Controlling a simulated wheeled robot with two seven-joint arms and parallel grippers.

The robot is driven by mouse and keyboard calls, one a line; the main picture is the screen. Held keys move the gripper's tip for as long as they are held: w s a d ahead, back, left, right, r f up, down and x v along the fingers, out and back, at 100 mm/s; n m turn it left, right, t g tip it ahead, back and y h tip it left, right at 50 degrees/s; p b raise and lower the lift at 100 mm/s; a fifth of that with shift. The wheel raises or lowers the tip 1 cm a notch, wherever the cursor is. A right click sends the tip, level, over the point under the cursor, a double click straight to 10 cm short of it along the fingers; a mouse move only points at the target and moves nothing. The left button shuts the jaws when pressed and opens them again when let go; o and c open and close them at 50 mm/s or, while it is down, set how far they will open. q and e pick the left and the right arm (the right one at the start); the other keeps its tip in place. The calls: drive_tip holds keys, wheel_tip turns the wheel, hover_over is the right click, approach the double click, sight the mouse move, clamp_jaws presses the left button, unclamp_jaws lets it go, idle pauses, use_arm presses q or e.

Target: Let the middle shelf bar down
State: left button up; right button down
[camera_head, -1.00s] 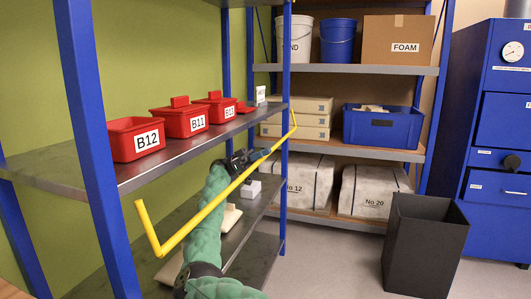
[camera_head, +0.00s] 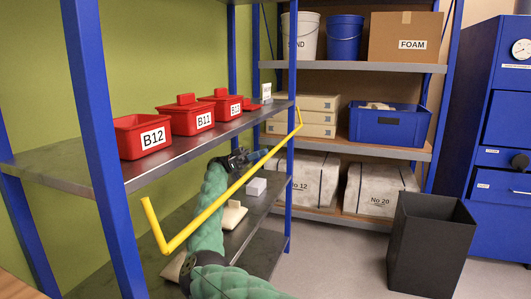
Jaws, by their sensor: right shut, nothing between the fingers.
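The yellow shelf bar (camera_head: 228,192) runs along the front of the middle shelf (camera_head: 85,168), with a bent arm at each end. Its long rail hangs out in front of the shelf and below the shelf's edge. My right arm, in a green sleeve, rises from the bottom and passes behind the rail. My right gripper (camera_head: 262,154) is shut and empty, just under the shelf edge on the shelf side of the bar. Whether it touches the bar I cannot tell. My left gripper is not in view.
Several red bins (camera_head: 144,135) stand on the middle shelf, with a white card (camera_head: 266,93) at its far end. A small white box (camera_head: 257,187) and a pale piece (camera_head: 233,214) lie on the shelf below. A black bin (camera_head: 430,245) stands on the floor at right.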

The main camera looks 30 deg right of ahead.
drive_tip(key=shift+v, duration=2.6)
